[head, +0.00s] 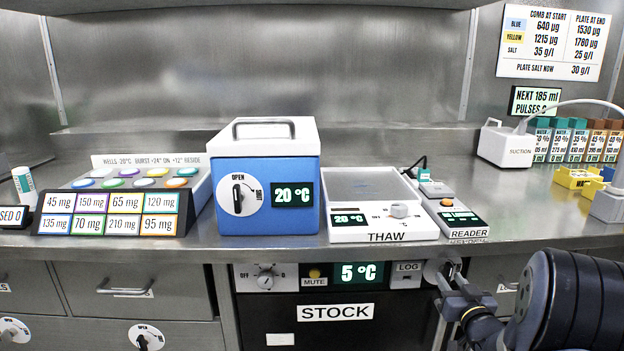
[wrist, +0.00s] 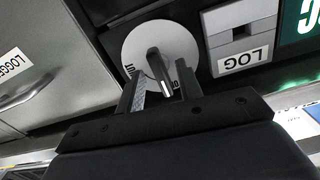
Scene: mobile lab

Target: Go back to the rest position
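My gripper (head: 452,284) is low at the right in the head view, in front of the STOCK unit's panel just below the counter's front edge. In the wrist view my gripper (wrist: 160,85) has its two fingers apart. The black handle of a round white dial (wrist: 150,52) shows between them, with gaps at both sides. Whether the fingertips reach around the handle or stop short of it cannot be told. In the head view the dial (head: 433,270) is partly hidden behind my gripper. My dark arm fills the lower right corner.
The steel counter (head: 290,258) above holds a blue box (head: 268,190), the THAW plate (head: 372,236), the READER (head: 462,212) and a panel of mg labels (head: 110,212). Drawer handles (head: 125,291) stick out at left. The LOG switch (wrist: 243,35) is beside the dial.

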